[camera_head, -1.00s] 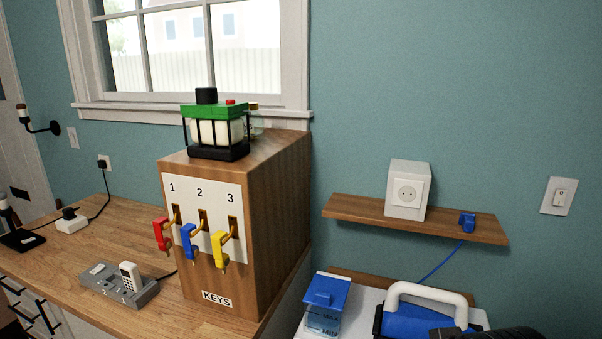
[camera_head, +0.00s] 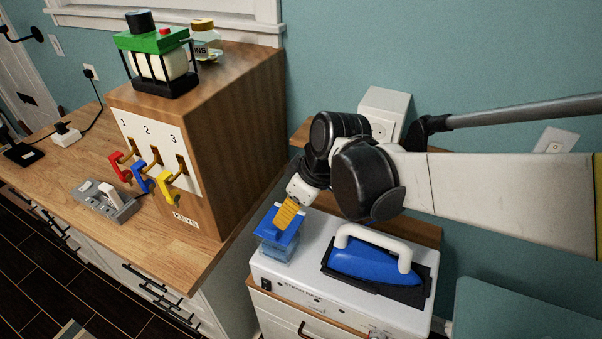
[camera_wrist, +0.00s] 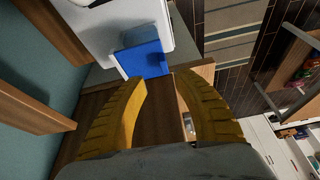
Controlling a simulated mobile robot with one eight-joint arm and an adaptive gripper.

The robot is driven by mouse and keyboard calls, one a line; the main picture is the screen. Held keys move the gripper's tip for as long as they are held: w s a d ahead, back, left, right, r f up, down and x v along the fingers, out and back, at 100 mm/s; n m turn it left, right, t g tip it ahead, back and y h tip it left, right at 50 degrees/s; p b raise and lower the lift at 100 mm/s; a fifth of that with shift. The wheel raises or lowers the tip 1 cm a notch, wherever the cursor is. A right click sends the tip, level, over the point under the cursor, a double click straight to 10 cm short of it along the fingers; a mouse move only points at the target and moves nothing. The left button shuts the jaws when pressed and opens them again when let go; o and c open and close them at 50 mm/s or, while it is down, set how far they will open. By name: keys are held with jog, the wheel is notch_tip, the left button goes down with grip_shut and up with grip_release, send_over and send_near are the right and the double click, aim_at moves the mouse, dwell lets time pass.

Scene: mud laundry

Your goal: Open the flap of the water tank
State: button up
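The water tank (camera_head: 277,252) is a small translucent blue box at the left end of the white ironing station. Its blue flap (camera_head: 270,222) lies across the top and looks closed. My gripper (camera_head: 286,214) has yellow fingers and is just over the flap in the head view, hiding part of it. In the wrist view the flap (camera_wrist: 145,60) is a blue square ahead of the fingertips. There my gripper (camera_wrist: 156,80) shows its two fingers apart with nothing between them. I cannot tell whether a finger touches the flap.
A blue iron (camera_head: 375,262) with a white handle rests right of the tank on the white station (camera_head: 300,293). The wooden key cabinet (camera_head: 235,150) stands to the left. A wall shelf with a white socket box (camera_head: 385,108) is behind my arm.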

aim_at(271, 231)
jog(key=shift+n, duration=0.5)
jog(key=b+x, duration=0.1)
jog(key=x, duration=0.4)
jog(key=a+b+x, duration=0.1)
jog(key=x, duration=0.5)
jog(key=shift+a+b, duration=0.25)
jog(key=shift+b, duration=0.05)
grip_shut()
